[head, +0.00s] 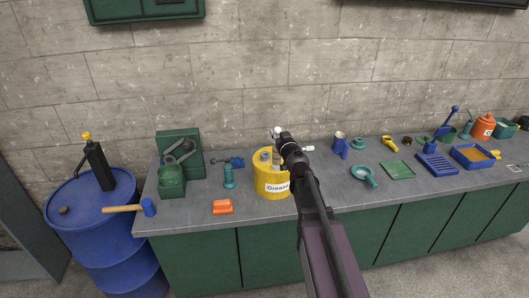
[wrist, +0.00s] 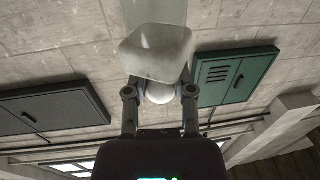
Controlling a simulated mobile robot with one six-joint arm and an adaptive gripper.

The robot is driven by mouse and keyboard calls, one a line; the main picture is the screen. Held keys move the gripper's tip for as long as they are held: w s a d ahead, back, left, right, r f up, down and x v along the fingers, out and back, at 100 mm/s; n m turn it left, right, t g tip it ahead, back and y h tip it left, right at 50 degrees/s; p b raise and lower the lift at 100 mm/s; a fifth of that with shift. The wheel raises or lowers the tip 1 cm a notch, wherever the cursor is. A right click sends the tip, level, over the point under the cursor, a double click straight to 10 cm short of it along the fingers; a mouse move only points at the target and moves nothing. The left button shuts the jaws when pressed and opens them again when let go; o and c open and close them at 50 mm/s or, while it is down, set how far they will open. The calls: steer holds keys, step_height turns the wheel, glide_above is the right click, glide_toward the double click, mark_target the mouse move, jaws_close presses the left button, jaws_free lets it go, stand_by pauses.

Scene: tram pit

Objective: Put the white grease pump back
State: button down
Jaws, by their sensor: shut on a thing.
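The white grease pump (wrist: 155,52) shows large in the wrist view, a pale block with a round knob below it. The knob sits between the two fingers of my gripper (wrist: 160,93), which is shut on it. In the head view my gripper (head: 287,142) is at the yellow grease bucket (head: 272,184), around its right rear rim. Small white parts show beside my gripper there; my arm hides most of the rest. Grey parts show at the bucket's mouth. I cannot tell whether the pump touches the bucket.
The grey bench top (head: 190,215) carries an orange block (head: 222,207), a teal bottle (head: 229,178) and a green stand (head: 180,155) on the left.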

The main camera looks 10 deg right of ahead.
steer(key=w+a+f+b, duration=0.1)
steer(key=w, duration=1.2)
steer(key=shift+w+a+f, duration=0.15)
steer(key=shift+a, duration=0.15)
steer(key=shift+w+a+f+b, duration=0.1)
steer(key=shift+w+f+b, duration=0.55)
steer(key=shift+f+b, duration=0.25)
steer(key=shift+w+f+b, duration=0.65)
steer(key=shift+f+b, duration=0.15)
steer(key=shift+b, duration=0.15)
steer(key=shift+f, duration=0.2)
steer(key=shift+c, duration=2.3)
jaws_free()
